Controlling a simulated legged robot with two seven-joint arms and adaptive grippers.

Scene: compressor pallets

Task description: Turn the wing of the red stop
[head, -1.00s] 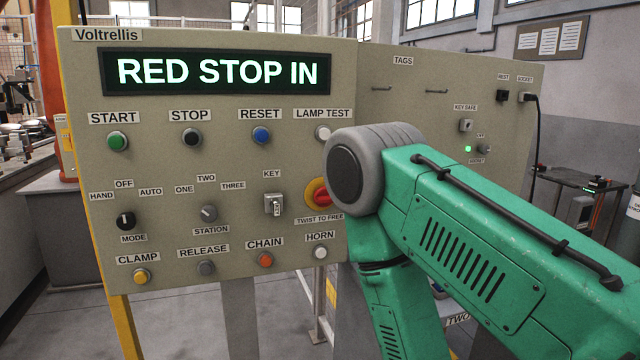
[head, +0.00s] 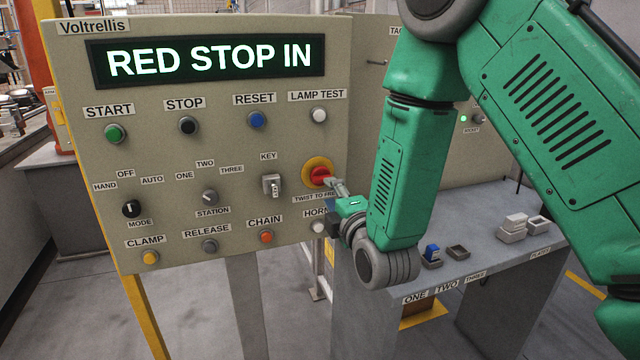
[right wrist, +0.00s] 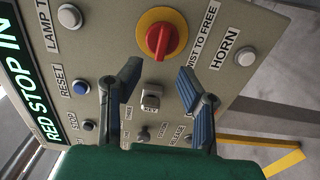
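The red stop (head: 319,173) is a red knob with a raised wing on a yellow disc, at the right side of the control panel (head: 225,145). It also shows in the right wrist view (right wrist: 162,41), with its wing clear between and beyond the fingertips. The panel display (head: 209,60) reads RED STOP IN. My right gripper (head: 338,187) is just to the lower right of the stop in the head view. In the right wrist view its two blue-padded fingers (right wrist: 160,68) are spread apart with nothing between them. My left gripper is not in view.
The key switch (head: 271,186) is left of the stop, the HORN button (head: 318,227) below it and the LAMP TEST button (head: 319,115) above. A grey shelf (head: 480,235) with small trays and a blue item stands at right. My right arm hides part of the side panel.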

